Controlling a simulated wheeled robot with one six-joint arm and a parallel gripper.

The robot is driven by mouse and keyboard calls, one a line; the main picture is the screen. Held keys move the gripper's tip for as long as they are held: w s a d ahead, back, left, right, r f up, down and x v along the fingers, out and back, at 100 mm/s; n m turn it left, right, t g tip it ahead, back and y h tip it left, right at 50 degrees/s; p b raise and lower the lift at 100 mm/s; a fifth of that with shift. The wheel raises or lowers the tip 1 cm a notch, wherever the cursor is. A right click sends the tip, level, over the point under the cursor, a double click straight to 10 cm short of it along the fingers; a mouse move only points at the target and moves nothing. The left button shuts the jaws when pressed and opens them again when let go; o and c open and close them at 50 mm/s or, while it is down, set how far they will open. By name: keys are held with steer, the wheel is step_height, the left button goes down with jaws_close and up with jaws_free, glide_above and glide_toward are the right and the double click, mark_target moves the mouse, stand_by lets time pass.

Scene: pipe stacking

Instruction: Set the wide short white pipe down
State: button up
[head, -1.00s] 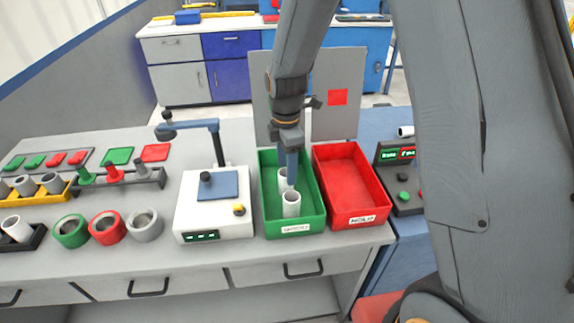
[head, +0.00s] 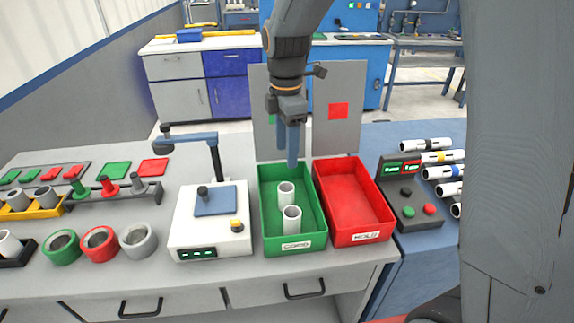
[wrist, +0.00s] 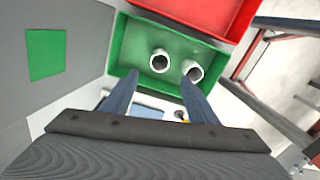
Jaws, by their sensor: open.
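My gripper (head: 287,150) is open and empty above the back part of the green bin (head: 271,245). Two white pipes stand upright in the green bin. The front one (head: 291,222) looks a little wider than the one behind it (head: 286,195), and I take it for the wide short white pipe. In the wrist view the wider pipe (wrist: 192,71) is near the tip of the right finger, and the other pipe (wrist: 159,62) lies between the fingers' lines. My fingers (wrist: 155,95) are apart from both pipes. The bin's label is too small to read surely.
A red bin (head: 352,232) stands empty right of the green one. A white scale-like device (head: 212,245) with a post is on the left. A grey panel (head: 340,85) rises behind the bins. A button box (head: 412,200) and several banded pipes (head: 440,172) are at the right.

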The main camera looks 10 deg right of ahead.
steer(key=s+d+f+m, duration=0.2)
steer(key=s+d+m, duration=0.3)
steer(key=s+m, duration=0.3)
steer(key=s+d+f+m+t, duration=0.1)
steer(key=s+d+f+m, duration=0.2)
steer(key=m, duration=0.9)
steer(key=s+d, duration=0.3)
steer(key=s, duration=0.2)
steer(key=shift+s+f, duration=0.3)
steer(key=shift+a, duration=0.1)
stand_by(0.4)
